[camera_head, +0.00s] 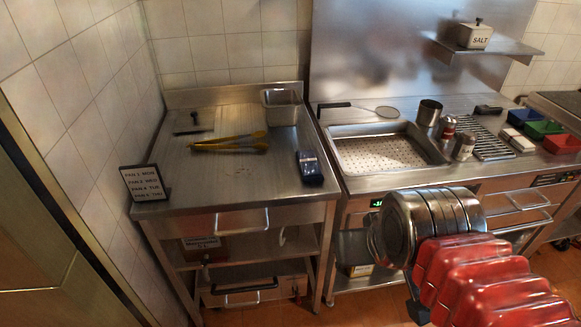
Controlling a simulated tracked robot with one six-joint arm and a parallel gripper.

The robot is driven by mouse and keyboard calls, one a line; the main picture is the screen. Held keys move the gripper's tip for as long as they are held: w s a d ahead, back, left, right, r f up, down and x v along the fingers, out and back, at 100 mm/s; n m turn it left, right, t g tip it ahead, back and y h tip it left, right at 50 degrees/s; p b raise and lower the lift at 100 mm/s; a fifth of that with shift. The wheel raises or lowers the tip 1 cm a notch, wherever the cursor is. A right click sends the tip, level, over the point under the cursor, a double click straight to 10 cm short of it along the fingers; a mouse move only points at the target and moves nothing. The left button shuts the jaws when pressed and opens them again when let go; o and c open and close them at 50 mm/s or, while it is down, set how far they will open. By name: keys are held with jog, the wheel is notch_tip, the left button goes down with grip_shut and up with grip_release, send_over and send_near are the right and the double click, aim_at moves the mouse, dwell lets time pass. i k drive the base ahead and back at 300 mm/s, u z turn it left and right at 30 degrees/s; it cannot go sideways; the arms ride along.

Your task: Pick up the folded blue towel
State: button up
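The folded blue towel (310,168) lies on the left steel table, near its right edge. It is a small dark blue bundle with lighter markings on top. My arm reaches in from the lower right, with red ribbed segments and a round metal part. This metal part is to the right of and below the towel in the picture, clearly apart from it. I cannot make out gripper fingers, so whether my gripper is open or shut does not show. Nothing covers the towel.
Yellow tongs (228,144), a steel pan (283,106) and a small dark-handled tool (194,123) are on the left steel table (240,185). A black menu sign (144,184) stands at its left edge. A perforated basin (352,172) is to the right. The table's front middle is clear.

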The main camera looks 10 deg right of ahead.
aim_at(310, 171)
jog(key=u, duration=1.2)
jog(key=i, duration=0.85)
jog(key=z, duration=0.55)
